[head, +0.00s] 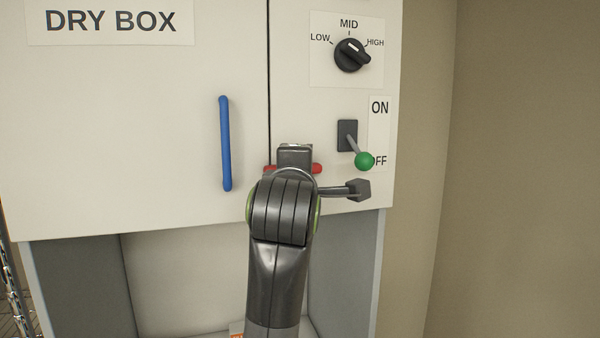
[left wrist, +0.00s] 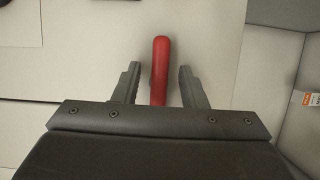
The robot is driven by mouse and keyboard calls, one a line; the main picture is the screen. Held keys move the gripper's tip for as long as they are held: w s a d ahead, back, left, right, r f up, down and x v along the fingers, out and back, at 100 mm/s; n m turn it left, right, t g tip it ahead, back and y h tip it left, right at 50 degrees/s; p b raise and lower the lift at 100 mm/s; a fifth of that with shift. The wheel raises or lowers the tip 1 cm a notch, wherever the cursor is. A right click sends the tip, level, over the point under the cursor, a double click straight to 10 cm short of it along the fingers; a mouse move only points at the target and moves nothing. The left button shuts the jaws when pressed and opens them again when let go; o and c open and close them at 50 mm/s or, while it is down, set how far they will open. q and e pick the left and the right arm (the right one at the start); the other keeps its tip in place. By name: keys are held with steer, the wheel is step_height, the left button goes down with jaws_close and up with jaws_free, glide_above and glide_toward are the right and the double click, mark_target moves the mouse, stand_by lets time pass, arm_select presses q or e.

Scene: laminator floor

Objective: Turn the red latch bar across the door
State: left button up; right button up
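The red latch bar (head: 317,168) lies level across the seam at the right edge of the dry box door (head: 130,120). In the head view only its two ends show; its middle is hidden behind my left gripper (head: 295,158). In the left wrist view the red bar (left wrist: 161,62) stands between the two fingers of my left gripper (left wrist: 160,72). The fingers are open, with a gap on each side of the bar. The bar's lower part is hidden by the gripper body. My right gripper is in neither view.
A blue door handle (head: 225,143) stands upright to the left. To the right are a toggle switch with a green ball tip (head: 364,160), down near OFF, and a black dial (head: 350,54) above it. An open bay (head: 180,275) lies below the door.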

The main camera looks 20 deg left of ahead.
arm_select(q)
steer(key=shift+s, duration=0.1)
steer(key=b+v, duration=0.3)
steer(key=v, duration=1.4)
steer(key=shift+s, duration=0.1)
